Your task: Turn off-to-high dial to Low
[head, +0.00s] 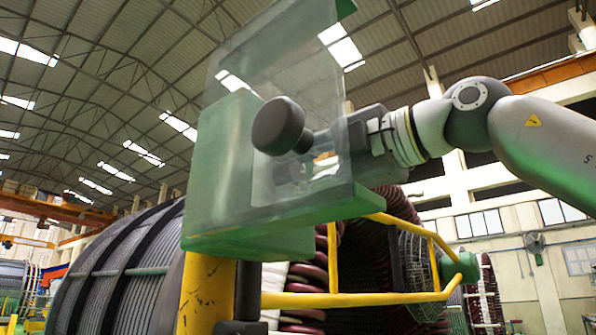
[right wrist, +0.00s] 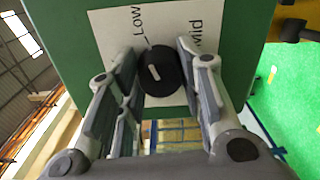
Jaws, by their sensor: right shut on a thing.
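The dial (right wrist: 160,72) is a black round knob with a short white mark, in the right wrist view. It sits on a white label (right wrist: 108,30) on a green panel (right wrist: 75,30). The label reads "Low" at upper left and "Mid" at right. The white mark points up and slightly left, roughly toward the "Low" side. My right gripper (right wrist: 158,85) is shut on the dial, a finger on either side. In the head view my right gripper (head: 318,165) reaches from the right, partly behind a clear cover (head: 295,65). My left gripper is not in view.
A green box (head: 225,165) stands on a yellow post (head: 205,295) in the head view. A large dark knob (head: 280,125) sticks out in front of the gripper. Yellow rails (head: 350,299) and a big wound stator (head: 120,265) stand behind.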

